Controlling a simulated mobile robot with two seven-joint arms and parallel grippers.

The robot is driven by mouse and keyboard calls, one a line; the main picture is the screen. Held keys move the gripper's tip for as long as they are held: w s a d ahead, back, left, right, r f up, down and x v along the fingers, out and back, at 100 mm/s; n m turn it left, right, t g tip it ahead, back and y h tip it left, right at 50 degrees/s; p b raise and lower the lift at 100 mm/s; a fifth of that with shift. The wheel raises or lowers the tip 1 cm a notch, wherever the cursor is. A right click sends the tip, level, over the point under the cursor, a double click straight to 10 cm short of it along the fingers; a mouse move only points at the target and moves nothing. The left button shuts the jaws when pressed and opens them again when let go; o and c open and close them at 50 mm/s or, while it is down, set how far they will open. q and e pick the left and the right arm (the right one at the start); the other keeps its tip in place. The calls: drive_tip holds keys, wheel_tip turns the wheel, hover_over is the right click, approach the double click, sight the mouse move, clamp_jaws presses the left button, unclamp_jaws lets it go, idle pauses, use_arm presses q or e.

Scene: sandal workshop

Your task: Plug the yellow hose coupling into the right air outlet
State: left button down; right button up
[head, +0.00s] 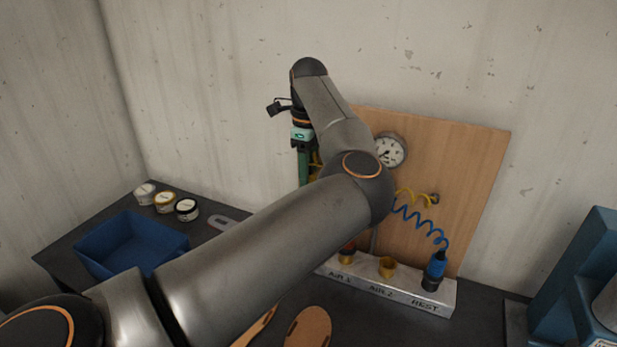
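The metal outlet rail (405,291) is marked AIR 1, AIR 2 and REST. The right air outlet, AIR 2, is an empty brass socket (387,267). A coiled yellow hose (418,198) runs from the wood panel behind my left arm, and bits of yellow show beside my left gripper. The yellow coupling itself cannot be made out. My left gripper (302,146) points down, left of the panel and above the rail. A green upright piece (303,168) shows just below it; its fingertips are unclear. My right gripper is not in view.
A blue coupling (435,268) on a coiled blue hose stands at REST. AIR 1 (347,257) has a reddish part at it, partly hidden by my arm. A gauge (390,150) is on the panel (470,170). A blue bin (130,243) and several tins (165,202) stand left.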

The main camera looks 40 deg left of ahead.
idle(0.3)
use_arm(q)
wheel_tip(320, 180, down, 8)
drive_tip(key=b, duration=0.5)
drive_tip(key=shift+f+b, duration=0.15)
drive_tip(key=shift+b, duration=0.25)
